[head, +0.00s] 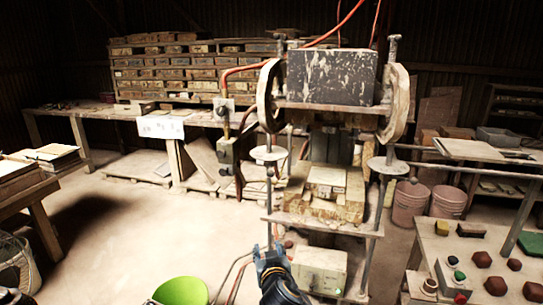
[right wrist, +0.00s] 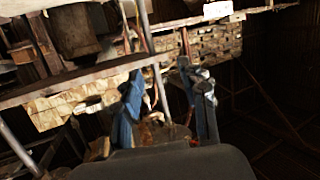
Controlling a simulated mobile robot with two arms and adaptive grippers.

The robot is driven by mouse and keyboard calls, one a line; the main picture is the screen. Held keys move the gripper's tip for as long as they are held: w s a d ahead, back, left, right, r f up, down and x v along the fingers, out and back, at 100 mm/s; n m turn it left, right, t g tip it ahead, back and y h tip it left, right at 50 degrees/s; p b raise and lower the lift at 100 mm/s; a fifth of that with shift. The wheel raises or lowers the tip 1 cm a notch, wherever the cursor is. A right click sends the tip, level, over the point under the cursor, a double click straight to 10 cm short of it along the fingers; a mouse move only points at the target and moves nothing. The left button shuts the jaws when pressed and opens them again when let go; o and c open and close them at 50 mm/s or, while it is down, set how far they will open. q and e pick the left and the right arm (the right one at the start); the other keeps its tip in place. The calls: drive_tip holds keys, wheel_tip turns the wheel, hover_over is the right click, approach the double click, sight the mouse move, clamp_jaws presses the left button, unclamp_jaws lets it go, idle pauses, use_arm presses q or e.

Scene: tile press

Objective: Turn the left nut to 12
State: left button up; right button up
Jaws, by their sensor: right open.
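The tile press (head: 325,180) stands in the middle of the head view. Its left nut (head: 268,152) is a pale round disc on the left upright rod. A similar right nut (head: 388,165) sits on the right rod. No number on either can be read. My right gripper (head: 270,250) is open, well below the left nut in the picture, near the lower part of the left rod. In the right wrist view its two fingers (right wrist: 168,105) are spread with nothing gripped. I cannot make out the left nut there. My left gripper is not in view.
A green bowl (head: 182,291) is at the bottom, left of my right arm. A grey box (head: 320,270) sits low in the press. A table with coloured lumps (head: 480,250) is at the right. Orange hoses hang around the press.

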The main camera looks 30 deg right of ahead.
wheel_tip(320, 180, up, 10)
drive_tip(key=m+t, duration=0.1)
drive_tip(key=m+t+h+p, duration=0.1)
drive_tip(key=m+h+p, duration=0.1)
approach(271, 174)
drive_tip(key=p+x, duration=0.5)
drive_tip(key=x, duration=0.6)
drive_tip(key=shift+w+d+f, duration=0.2)
drive_tip(key=shift+w+d, duration=0.2)
drive_tip(key=shift+w, duration=0.2)
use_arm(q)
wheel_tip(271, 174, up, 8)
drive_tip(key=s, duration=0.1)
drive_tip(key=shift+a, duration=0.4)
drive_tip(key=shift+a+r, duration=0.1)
use_arm(e)
clamp_jaws()
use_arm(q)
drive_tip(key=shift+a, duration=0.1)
